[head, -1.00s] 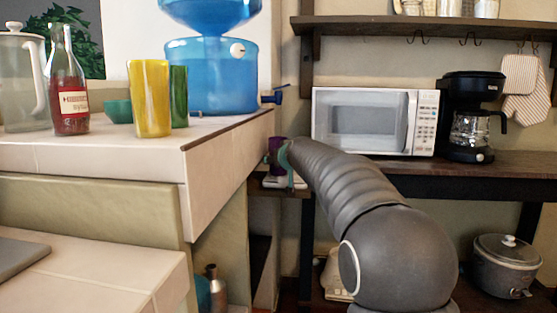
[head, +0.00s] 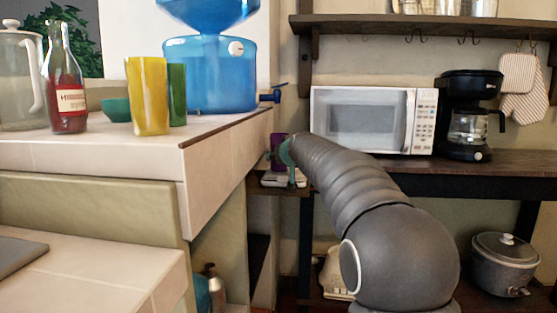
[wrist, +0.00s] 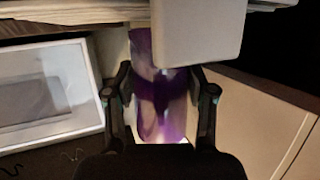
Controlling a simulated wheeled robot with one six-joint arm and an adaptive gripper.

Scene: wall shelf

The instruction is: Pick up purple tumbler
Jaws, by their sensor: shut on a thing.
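The purple tumbler (wrist: 160,105) is between the two fingers of my gripper (wrist: 160,95) in the wrist view. The fingers press on it from both sides, so the gripper is shut on it. In the head view a small purple part of the tumbler (head: 276,146) shows just left of the end of my arm, beside the counter edge and above a small white object. My gripper is mostly hidden there behind the arm. A pale block covers part of the tumbler's upper right in the wrist view.
The tiled counter (head: 215,180) with a yellow tumbler (head: 148,95), a green tumbler (head: 177,95) and a blue water dispenser (head: 210,75) is close on the left. A white microwave (head: 374,120) and a coffee maker (head: 470,115) stand on the dark shelf to the right.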

